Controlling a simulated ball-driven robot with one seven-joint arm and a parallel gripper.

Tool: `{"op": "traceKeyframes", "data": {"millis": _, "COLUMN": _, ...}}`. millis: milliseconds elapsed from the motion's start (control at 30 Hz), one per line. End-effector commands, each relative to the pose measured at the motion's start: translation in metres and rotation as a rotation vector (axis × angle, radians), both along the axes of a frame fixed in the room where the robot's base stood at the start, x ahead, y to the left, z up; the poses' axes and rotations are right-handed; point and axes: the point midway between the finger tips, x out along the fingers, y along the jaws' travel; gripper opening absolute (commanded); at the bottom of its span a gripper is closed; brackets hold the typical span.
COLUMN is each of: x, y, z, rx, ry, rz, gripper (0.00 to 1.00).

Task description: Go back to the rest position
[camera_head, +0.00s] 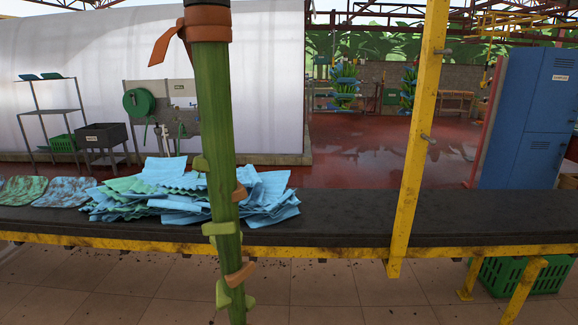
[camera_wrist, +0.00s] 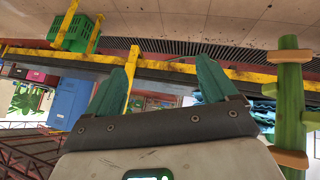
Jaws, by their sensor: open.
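A thick green hanging stem (camera_head: 212,120) runs down through the left middle of the head view, nearly upright. An orange-brown strap (camera_head: 190,35) is wrapped around its top. Cut green and brown stubs stick out along its lower part. The stem (camera_wrist: 290,95) also shows at the right edge of the wrist view, which is upside down. My gripper (camera_wrist: 160,64) shows only in the wrist view. Its two green fingers are wide apart, with nothing between them. The stem stands to the side of the fingers, outside them.
A dark bench (camera_head: 350,215) with a yellow frame crosses the head view, with blue padded sheets (camera_head: 265,195) piled on it. A yellow post (camera_head: 420,130) rises at the bench. A blue locker (camera_head: 530,115) and a green crate (camera_head: 520,276) are at the right.

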Motion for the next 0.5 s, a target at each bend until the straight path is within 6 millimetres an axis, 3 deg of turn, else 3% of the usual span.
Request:
{"op": "traceKeyframes", "data": {"millis": 33, "x": -0.018, "y": -0.025, "z": -0.026, "rx": 0.009, "ry": 0.057, "rz": -0.014, "gripper": 0.86}}
{"op": "traceKeyframes", "data": {"millis": 200, "x": -0.086, "y": -0.09, "z": -0.092, "rx": 0.071, "ry": 0.228, "rz": -0.035, "gripper": 0.86}}
{"op": "traceKeyframes", "data": {"millis": 400, "x": -0.185, "y": -0.144, "z": -0.145, "rx": 0.17, "ry": 0.399, "rz": -0.062, "gripper": 0.86}}
{"op": "traceKeyframes", "data": {"millis": 500, "x": -0.23, "y": -0.158, "z": -0.16, "rx": 0.22, "ry": 0.461, "rz": -0.073, "gripper": 0.86}}
